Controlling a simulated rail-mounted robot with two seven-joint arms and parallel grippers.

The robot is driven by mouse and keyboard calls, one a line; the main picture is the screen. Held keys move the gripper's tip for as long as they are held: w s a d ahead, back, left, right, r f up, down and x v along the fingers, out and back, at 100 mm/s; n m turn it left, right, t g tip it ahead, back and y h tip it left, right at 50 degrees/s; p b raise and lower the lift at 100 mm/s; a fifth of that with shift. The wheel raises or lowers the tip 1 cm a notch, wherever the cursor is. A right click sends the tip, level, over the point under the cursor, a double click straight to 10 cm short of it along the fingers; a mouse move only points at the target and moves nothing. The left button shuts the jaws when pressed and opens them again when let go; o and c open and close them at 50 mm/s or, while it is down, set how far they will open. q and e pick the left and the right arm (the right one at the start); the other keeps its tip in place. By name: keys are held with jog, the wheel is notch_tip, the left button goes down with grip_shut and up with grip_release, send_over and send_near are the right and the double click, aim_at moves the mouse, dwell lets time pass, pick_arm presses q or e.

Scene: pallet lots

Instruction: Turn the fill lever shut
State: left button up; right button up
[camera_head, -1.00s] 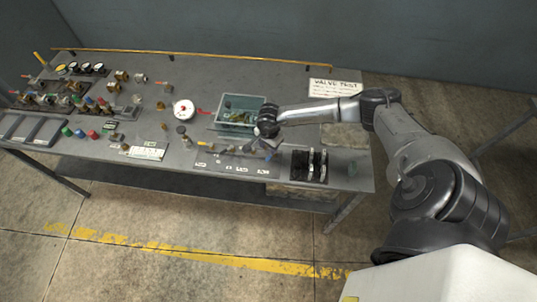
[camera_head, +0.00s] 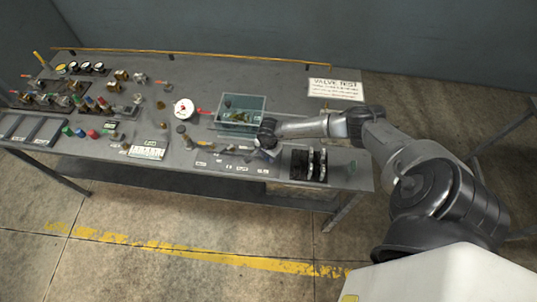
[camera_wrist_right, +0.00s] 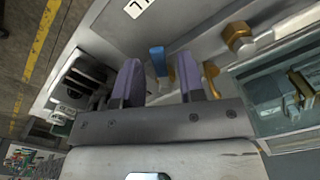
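My right gripper (camera_wrist_right: 160,80) is open, its two purple-grey fingers apart, low over the bench top. A blue handle (camera_wrist_right: 158,58), perhaps the fill lever, shows in the gap beyond the fingers; I cannot tell whether they touch it. A brass fitting (camera_wrist_right: 238,40) with a pale rod lies to its right, and another brass part (camera_wrist_right: 210,72) is partly hidden by the right finger. In the head view my right gripper (camera_head: 264,148) is small beside the front of a clear tank, and the blue handle is not distinct. My left gripper is not in view.
The clear tank (camera_head: 258,104) holds brass pieces. A white gauge (camera_head: 184,109) and a red lever (camera_head: 204,112) are left of it. A black rack (camera_head: 300,165) stands to the right. Several valves and dark trays (camera_head: 40,131) fill the bench's left side.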

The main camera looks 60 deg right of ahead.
grip_shut()
jog(key=shift+w, duration=0.1)
jog(key=shift+w+m+b, duration=0.2)
jog(key=shift+m+b, duration=0.15)
jog(key=shift+m, duration=0.45)
jog(key=m, duration=0.1)
jog(key=w+m+b, duration=0.1)
jog(key=m, duration=0.1)
jog(key=shift+d+m, duration=0.3)
jog(key=shift+d, duration=0.05)
jog(key=m, duration=0.1)
jog(key=w+m, duration=0.1)
jog(key=m, duration=0.1)
jog(key=shift+d+b, duration=0.35)
jog(key=shift+w+d+m, duration=0.1)
jog(key=shift+d+m, duration=0.15)
jog(key=shift+m, duration=0.65)
jog(key=shift+w+d+m, duration=0.1)
jog(key=shift+d+m, duration=0.1)
jog(key=shift+m, duration=0.7)
